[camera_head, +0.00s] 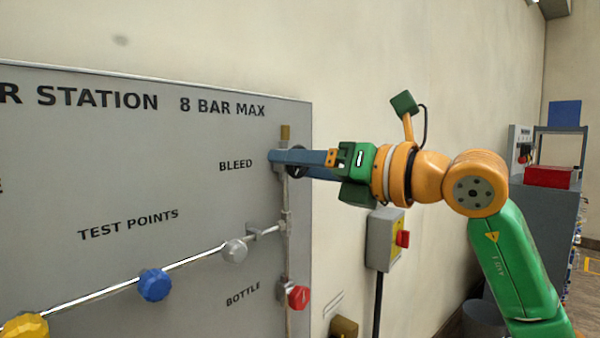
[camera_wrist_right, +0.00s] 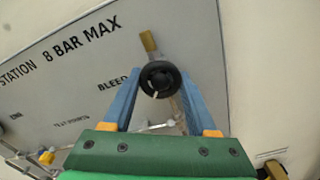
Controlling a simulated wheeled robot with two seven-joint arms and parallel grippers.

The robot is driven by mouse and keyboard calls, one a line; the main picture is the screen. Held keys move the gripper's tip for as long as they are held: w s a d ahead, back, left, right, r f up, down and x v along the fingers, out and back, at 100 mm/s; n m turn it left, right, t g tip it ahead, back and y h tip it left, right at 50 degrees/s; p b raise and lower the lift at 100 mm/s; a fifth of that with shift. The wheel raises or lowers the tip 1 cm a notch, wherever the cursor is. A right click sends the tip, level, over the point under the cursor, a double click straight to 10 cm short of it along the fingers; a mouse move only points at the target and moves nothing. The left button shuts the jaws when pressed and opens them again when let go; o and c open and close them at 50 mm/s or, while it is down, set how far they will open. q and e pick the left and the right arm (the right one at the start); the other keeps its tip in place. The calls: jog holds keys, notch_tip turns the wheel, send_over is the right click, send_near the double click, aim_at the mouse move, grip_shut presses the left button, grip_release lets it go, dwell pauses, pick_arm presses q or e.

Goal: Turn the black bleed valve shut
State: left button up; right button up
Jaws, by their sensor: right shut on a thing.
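The black bleed valve (camera_wrist_right: 160,79) is a round black handwheel with a pale mark, on the vertical pipe beside the BLEED label. In the head view only part of the black valve (camera_head: 297,162) shows behind the fingers. My right gripper (camera_head: 283,159) reaches in from the right at the valve. In the wrist view the blue fingers of my right gripper (camera_wrist_right: 160,84) stand on either side of the black wheel, shut on it. My left gripper is not in view.
The grey panel (camera_head: 120,190) carries a blue knob (camera_head: 154,284), a grey knob (camera_head: 235,251), a yellow knob (camera_head: 25,327) and a red knob (camera_head: 299,297) below the valve. A brass fitting (camera_head: 285,132) sits above it. A switch box (camera_head: 384,240) stands right of the panel.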

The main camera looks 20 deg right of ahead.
jog(key=m+b, duration=0.1)
jog(key=m, duration=0.2)
jog(key=m+b, duration=0.1)
jog(key=m, duration=0.3)
jog(key=shift+s+r, duration=0.1)
jog(key=shift+r, duration=0.1)
jog(key=m+b, duration=0.1)
jog(key=m, duration=0.3)
jog(key=m+b, duration=0.1)
jog(key=m, duration=0.2)
jog(key=shift+r+m, duration=0.1)
jog(key=shift+m, duration=0.2)
jog(key=m+b, duration=0.2)
jog(key=m, duration=0.4)
jog(key=m+b, duration=0.1)
jog(key=m, duration=0.3)
jog(key=shift+r, duration=0.1)
jog(key=shift+m+b, duration=0.35)
jog(key=shift+m, duration=1.45)
jog(key=o, duration=1.4)
jog(key=shift+w, duration=0.2)
jog(key=shift+c, duration=0.2)
